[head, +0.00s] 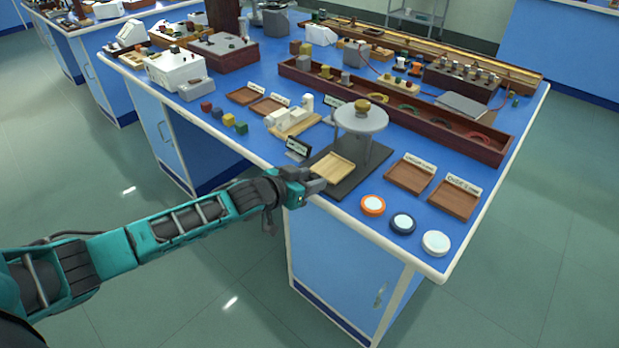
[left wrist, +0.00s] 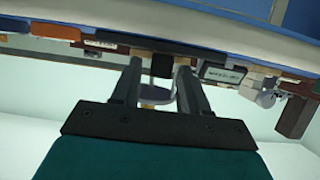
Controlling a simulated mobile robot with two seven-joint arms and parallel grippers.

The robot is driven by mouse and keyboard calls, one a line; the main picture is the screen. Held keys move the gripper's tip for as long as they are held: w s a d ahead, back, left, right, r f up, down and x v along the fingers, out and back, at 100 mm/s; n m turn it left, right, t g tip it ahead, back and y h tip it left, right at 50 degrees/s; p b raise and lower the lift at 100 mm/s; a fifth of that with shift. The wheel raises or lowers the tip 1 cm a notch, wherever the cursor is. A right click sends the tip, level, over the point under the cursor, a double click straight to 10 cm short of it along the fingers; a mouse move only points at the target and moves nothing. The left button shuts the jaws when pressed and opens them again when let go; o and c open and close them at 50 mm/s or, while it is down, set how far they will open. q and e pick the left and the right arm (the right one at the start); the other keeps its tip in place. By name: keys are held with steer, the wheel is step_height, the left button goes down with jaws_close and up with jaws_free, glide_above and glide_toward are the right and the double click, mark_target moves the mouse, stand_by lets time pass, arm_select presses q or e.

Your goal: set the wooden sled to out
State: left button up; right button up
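The wooden sled (head: 333,168) is a light, shallow tray with a raised rim. It lies on a dark base plate (head: 348,182) at the bench's front edge, in front of a stand with a round grey disc (head: 361,119). My left gripper (head: 317,182) is at the sled's near left corner; contact cannot be told. In the left wrist view its two fingers (left wrist: 158,70) are spread apart, with a small dark block (left wrist: 161,66) between them and gaps beside it. My right gripper is in neither view.
A small dark sign (head: 297,148) stands just left of the sled. A long dark red trough (head: 480,143) lies behind. The floor in front is clear.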

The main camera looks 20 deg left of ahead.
arm_select(q)
steer(key=shift+o, duration=0.5)
steer(key=shift+w+r, duration=0.1)
steer(key=p+v, duration=0.1)
steer(key=v, duration=1.2)
steer(key=shift+p, duration=0.35)
steer(key=s+d+f+g+y, duration=0.1)
steer(key=s+d+f, duration=0.3)
steer(key=s+f, duration=0.2)
steer(key=s+d+f+n+y, duration=0.1)
steer(key=s+d+f, duration=0.3)
steer(key=s, duration=0.5)
step_height(320, 180, down, 3)
steer(key=shift+s+d+r+g, duration=0.2)
steer(key=shift+d+g, duration=0.2)
